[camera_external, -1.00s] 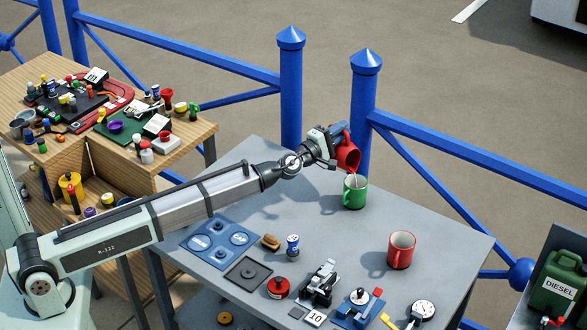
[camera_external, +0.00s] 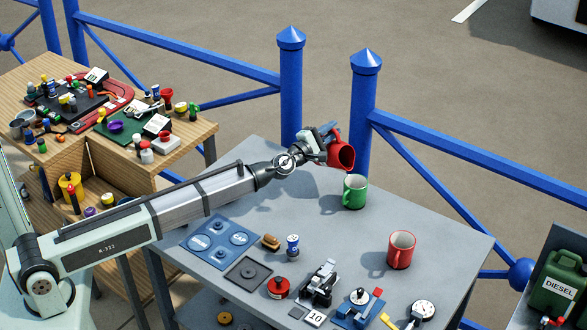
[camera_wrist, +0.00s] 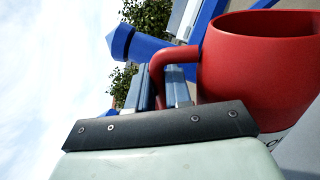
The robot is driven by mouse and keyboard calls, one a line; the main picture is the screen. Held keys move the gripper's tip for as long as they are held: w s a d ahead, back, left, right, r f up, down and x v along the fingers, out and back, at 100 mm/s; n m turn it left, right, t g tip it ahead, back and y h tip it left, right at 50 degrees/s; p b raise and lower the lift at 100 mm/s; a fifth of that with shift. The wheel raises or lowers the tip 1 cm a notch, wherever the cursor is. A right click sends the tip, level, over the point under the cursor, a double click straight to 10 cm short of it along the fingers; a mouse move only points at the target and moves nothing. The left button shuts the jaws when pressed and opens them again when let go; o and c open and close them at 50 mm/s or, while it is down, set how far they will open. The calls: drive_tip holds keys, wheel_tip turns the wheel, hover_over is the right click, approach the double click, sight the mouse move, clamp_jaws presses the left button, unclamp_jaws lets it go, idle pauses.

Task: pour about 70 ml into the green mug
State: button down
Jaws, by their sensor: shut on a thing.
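A red mug (camera_external: 342,153) is held tilted in the air by my gripper (camera_external: 327,143), its mouth facing the lower right. In the wrist view the red mug (camera_wrist: 262,70) fills the right side, and my gripper (camera_wrist: 168,92) is shut on its handle. The green mug (camera_external: 355,192) stands upright on the grey table, just below and slightly right of the held mug. No liquid stream shows between the two. The contents of both mugs cannot be made out.
Another red mug (camera_external: 401,250) stands upright toward the table's right side. Blue railing posts (camera_external: 364,110) rise behind the table.

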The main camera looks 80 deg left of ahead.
drive_tip(key=shift+s+a+f+n, duration=0.25)
drive_tip(key=shift+a+f+n, duration=0.2)
drive_tip(key=shift+f+n, duration=0.35)
drive_tip(key=shift+r, duration=0.1)
idle(1.3)
drive_tip(key=shift+s+a+f+n+g+y, duration=0.2)
drive_tip(key=shift+a+f+n+g+y, duration=0.15)
drive_tip(key=shift+f+n, duration=0.35)
drive_tip(key=s+a+f+n+g, duration=0.2)
drive_tip(key=a+f+n, duration=0.5)
drive_tip(key=n, duration=0.4)
drive_tip(key=shift+s+f, duration=0.25)
drive_tip(key=shift+s, duration=0.55)
drive_tip(key=shift+r, duration=0.1)
